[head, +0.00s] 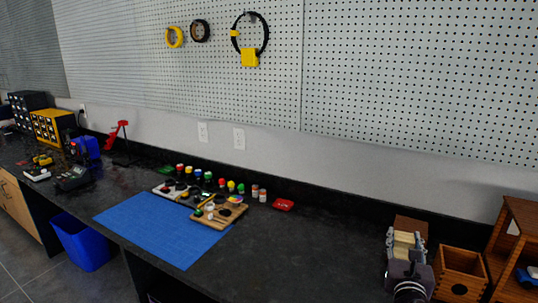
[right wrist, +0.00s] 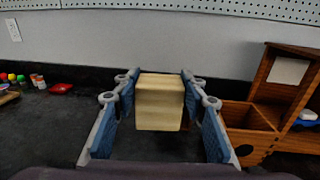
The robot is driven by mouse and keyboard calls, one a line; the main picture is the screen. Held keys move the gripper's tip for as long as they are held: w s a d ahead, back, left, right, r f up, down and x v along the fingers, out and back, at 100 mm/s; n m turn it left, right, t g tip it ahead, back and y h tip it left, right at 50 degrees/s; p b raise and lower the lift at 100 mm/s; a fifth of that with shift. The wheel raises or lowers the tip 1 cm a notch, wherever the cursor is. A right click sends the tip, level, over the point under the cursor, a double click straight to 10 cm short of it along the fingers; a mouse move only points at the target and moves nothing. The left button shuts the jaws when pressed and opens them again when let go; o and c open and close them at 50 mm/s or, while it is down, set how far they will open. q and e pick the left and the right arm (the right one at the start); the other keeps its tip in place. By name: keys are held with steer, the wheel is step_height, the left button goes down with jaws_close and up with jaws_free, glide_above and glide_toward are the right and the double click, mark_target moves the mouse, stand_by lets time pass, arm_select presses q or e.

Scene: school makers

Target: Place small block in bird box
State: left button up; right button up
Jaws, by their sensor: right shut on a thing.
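My right gripper (head: 406,246) is at the lower right of the head view, shut on a small pale wooden block (head: 404,240). In the right wrist view the block (right wrist: 159,103) sits between the two blue-padded fingers. The bird box (head: 460,274) is an open-topped brown wooden box with a round hole in its front. It stands just right of the gripper, and its left part is hidden by the fingers in the right wrist view (right wrist: 250,135). The block is beside the box, not inside it. My left gripper is not in view.
A taller wooden shelf piece (head: 515,235) stands right of the box, with a blue and white object in it. A brown wooden piece (head: 410,224) shows behind the block. A blue mat (head: 165,228), paint bottles and a red tray (head: 283,204) lie left. The bench middle is clear.

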steer(key=s+a+n+t+y, duration=0.1)
steer(key=s+a+n+y, duration=0.3)
steer(key=s+a, duration=1.6)
steer(key=f+y, duration=0.1)
steer(key=y, duration=0.2)
steer(key=shift+s+n+t, duration=0.3)
steer(key=shift+s+n, duration=0.05)
steer(key=shift+n, duration=0.05)
